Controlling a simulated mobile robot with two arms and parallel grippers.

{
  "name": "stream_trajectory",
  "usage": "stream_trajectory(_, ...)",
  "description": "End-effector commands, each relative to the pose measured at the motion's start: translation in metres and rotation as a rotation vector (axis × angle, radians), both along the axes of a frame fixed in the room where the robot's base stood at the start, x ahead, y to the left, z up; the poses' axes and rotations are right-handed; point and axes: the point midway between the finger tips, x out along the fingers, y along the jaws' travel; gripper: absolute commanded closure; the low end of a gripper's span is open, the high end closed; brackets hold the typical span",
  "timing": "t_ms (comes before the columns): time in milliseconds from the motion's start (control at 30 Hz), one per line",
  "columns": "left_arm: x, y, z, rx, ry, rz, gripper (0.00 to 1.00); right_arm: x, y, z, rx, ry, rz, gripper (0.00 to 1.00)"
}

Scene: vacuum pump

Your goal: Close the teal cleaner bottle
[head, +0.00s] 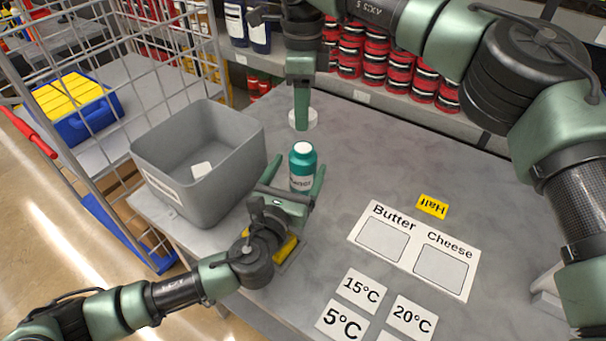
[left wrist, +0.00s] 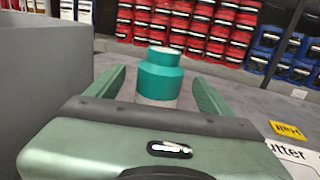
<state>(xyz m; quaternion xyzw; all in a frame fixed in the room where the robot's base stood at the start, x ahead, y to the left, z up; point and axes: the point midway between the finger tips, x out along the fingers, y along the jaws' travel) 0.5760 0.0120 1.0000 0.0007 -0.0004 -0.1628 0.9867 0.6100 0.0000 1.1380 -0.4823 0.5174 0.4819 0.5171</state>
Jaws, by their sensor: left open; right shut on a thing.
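The teal cleaner bottle (head: 302,172) stands upright on the grey table, with a pale round top and a label low on its front. It also shows in the left wrist view (left wrist: 160,76), its lower part hidden behind my gripper. My left gripper (head: 297,178) is open, with one finger on each side of the bottle; in the left wrist view (left wrist: 160,90) gaps show beside it. My right gripper (head: 302,112) points down behind the bottle, shut on a white round cap-like piece (head: 302,121), apart from the bottle.
A grey bin (head: 228,165) with a small white item inside stands close left of the bottle. A Butter/Cheese board (head: 410,250), a yellow Half card (head: 432,207) and temperature cards (head: 366,288) lie to the right. Shelves of red containers (head: 376,65) stand behind. A wire cart (head: 95,140) is left.

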Motion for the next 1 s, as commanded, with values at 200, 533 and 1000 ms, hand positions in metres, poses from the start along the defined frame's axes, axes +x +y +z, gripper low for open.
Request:
stream_trajectory(200, 0.029, -0.010, 0.001, -0.001, -0.001, 0.000, 0.18, 0.000, 0.000, 0.000, 0.000, 0.000, 0.000, 0.96)
stream_trajectory(533, 0.039, -0.014, 0.000, -0.001, 0.000, -0.001, 0.18, 0.000, 0.000, 0.000, 0.000, 0.000, 0.000, 0.96)
stream_trajectory(1000, 0.039, -0.013, 0.000, -0.001, 0.000, 0.000, 1.00, 0.000, 0.000, 0.000, 0.000, 0.000, 0.000, 0.96)
